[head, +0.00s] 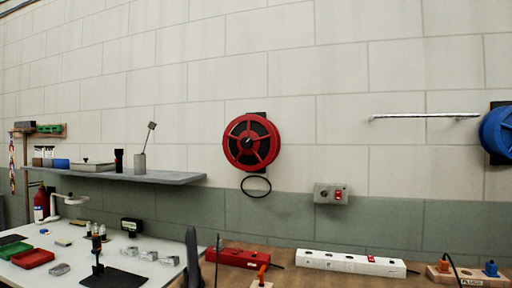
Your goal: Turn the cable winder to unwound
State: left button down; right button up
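The cable winder is most likely the round red reel (239,155) fixed to the wall at the middle of the head view. It has a red rim, red spokes, a dark face and a small pale mark at its hub. A black loop (256,194) hangs just below it. A second reel, blue (494,132), is cut off by the right edge. A dark grey tapered shape (192,260) rises from the bottom edge, well below the red reel; it may be a finger of my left gripper, and its opening cannot be judged. My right gripper is not in view.
A grey shelf (190,178) juts from the wall at left. A switch box (322,196) sits right of the loop, and a metal rail (425,116) is higher up. Red (236,258) and white (350,262) power strips lie on the bench. The wall around the red reel is clear.

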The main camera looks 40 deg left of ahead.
aim_at(245, 142)
jog(key=u, duration=1.1)
jog(key=k, duration=0.45)
jog(key=u, duration=0.4)
jog(key=i, duration=0.85)
jog(key=z, duration=0.8)
